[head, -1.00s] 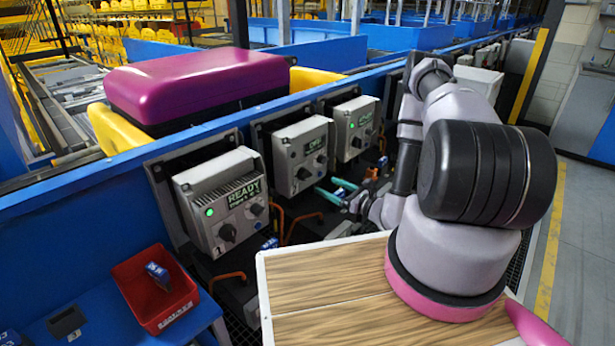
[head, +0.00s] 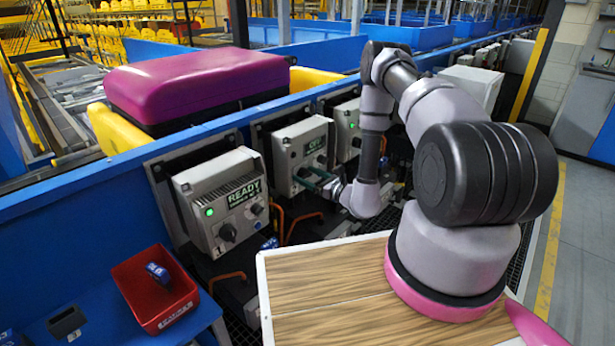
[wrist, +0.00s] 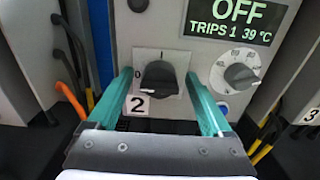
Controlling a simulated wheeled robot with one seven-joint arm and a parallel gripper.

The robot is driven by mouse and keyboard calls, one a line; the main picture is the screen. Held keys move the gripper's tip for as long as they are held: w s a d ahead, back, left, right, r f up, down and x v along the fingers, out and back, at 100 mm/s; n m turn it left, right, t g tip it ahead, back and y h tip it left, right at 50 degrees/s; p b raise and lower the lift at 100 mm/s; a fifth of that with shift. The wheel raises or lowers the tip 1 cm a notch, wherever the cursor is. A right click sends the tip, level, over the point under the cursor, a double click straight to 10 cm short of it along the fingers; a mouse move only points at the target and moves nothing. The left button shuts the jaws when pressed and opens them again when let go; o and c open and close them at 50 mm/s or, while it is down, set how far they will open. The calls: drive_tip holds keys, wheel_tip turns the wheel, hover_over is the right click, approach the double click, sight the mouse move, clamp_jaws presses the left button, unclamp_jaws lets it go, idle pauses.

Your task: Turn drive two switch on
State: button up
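The drive two box (head: 298,152) is the middle grey unit on the blue conveyor side, with a green OFF display (wrist: 238,20) in the wrist view. Its black rotary switch (wrist: 159,78) sits above a "2" label (wrist: 137,106), with a 0 mark at its left and another mark above.
A grey dial (wrist: 236,76) is right of the switch, close to the right finger. The drive one box (head: 222,198) reads READY, left of drive two. A third box (head: 347,125) is partly behind my arm. Orange handles (head: 300,225) stick out below. A red bin (head: 150,290) is at lower left.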

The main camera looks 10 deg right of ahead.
clamp_jaws()
drive_tip(key=shift+m, duration=0.4)
drive_tip(key=m, duration=0.3)
drive_tip(key=shift+d+m, duration=0.15)
drive_tip(key=shift+m, duration=0.25)
drive_tip(key=m, duration=0.4)
drive_tip(key=shift+w+m, duration=0.1)
drive_tip(key=shift+m, duration=0.2)
drive_tip(key=m, duration=0.4)
drive_tip(key=shift+d+f, duration=0.1)
drive_tip(key=shift+f, duration=0.05)
drive_tip(key=m, duration=0.4)
drive_tip(key=shift+f+m, duration=0.1)
drive_tip(key=shift+m, duration=0.2)
